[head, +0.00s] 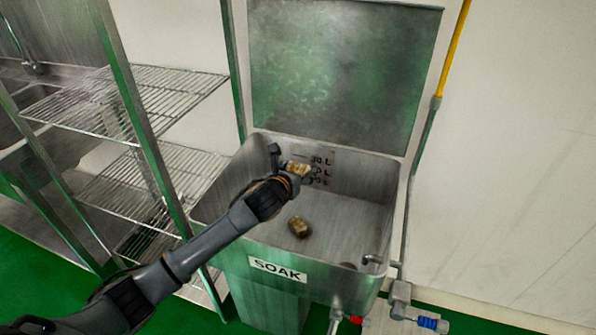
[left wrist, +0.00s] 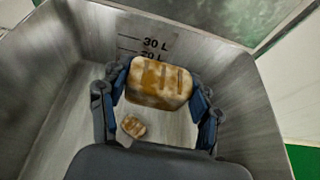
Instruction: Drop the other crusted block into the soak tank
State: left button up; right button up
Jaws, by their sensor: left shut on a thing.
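The soak tank (head: 330,290) is an open steel tank with a SOAK label and its lid raised. My left gripper (head: 300,172) is over the tank opening, shut on a brown crusted block (head: 298,168). In the left wrist view the held block (left wrist: 158,82) sits between the two fingers of the left gripper (left wrist: 158,95), with the tank interior beneath it. Another crusted block (head: 298,227) lies inside the tank; it also shows lower left in the left wrist view (left wrist: 133,127). My right gripper is not in view.
A wire shelf rack (head: 165,95) stands left of the tank, with a steel sink (head: 60,140) behind it. The raised lid (head: 340,75) is at the tank's back. A small spout (head: 374,260) and valves with red and blue handles (head: 430,322) are at the right.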

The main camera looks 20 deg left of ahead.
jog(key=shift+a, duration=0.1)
pick_arm(q)
jog(key=o, duration=1.3)
jog(key=shift+c, duration=0.2)
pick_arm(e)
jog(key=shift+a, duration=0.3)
pick_arm(q)
jog(key=shift+s, duration=0.15)
jog(key=v, duration=1.1)
jog(key=shift+s+r, duration=0.15)
jog(key=shift+s, duration=0.25)
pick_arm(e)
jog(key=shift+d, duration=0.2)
pick_arm(q)
jog(key=shift+d, duration=0.1)
